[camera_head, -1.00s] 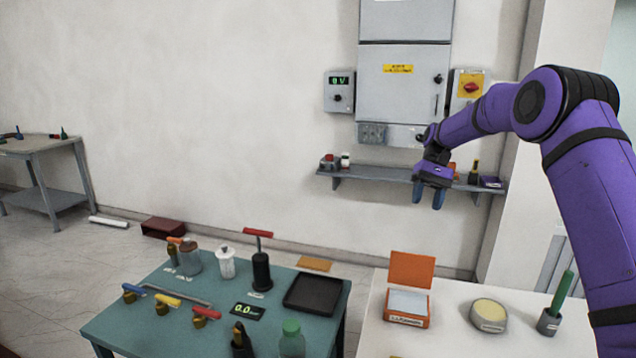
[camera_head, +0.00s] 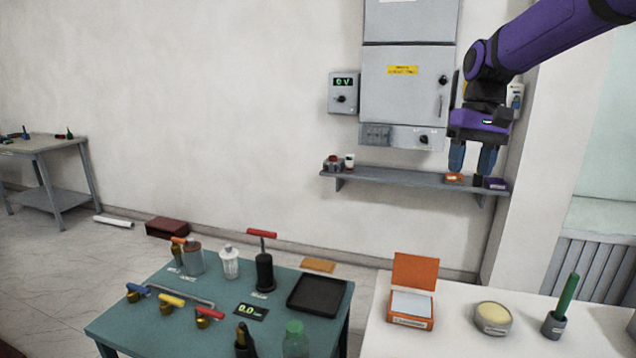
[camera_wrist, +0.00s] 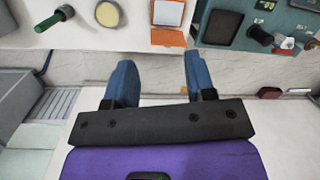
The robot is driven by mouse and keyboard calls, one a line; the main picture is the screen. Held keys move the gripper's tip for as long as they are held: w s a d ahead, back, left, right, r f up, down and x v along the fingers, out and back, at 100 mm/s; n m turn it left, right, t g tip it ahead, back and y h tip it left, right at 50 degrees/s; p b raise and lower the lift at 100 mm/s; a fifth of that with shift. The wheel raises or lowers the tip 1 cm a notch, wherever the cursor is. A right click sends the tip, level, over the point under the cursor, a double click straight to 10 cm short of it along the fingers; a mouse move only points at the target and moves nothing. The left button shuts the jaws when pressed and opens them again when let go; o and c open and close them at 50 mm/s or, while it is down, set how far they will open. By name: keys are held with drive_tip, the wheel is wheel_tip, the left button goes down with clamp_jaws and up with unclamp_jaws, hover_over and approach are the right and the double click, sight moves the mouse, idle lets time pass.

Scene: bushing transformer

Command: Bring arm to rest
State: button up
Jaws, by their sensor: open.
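My gripper (camera_head: 472,158) hangs in the air in the head view, its two blue fingers pointing down and spread apart with nothing between them. It is in front of the right part of the wall shelf (camera_head: 400,177); whether it touches the shelf cannot be told from this view. In the wrist view my gripper (camera_wrist: 157,80) also shows open and empty, with floor and table edges beyond the fingertips. My purple arm reaches in from the upper right.
A grey cabinet (camera_head: 405,85) and a small meter box (camera_head: 343,92) are on the wall. Below stand a green table (camera_head: 225,335) with tools and a black tray (camera_head: 316,295), and a white table (camera_head: 455,320) with an orange box (camera_head: 411,322), a round tin (camera_head: 491,318) and a green-handled tool (camera_head: 563,305).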

drive_tip(key=s+d+f+t+h, duration=0.1)
drive_tip(key=s+t, duration=0.5)
drive_tip(key=s, duration=2)
drive_tip(key=shift+s+d+f+t, duration=0.4)
drive_tip(key=shift+d+f, duration=0.1)
drive_tip(key=shift+f, duration=0.3)
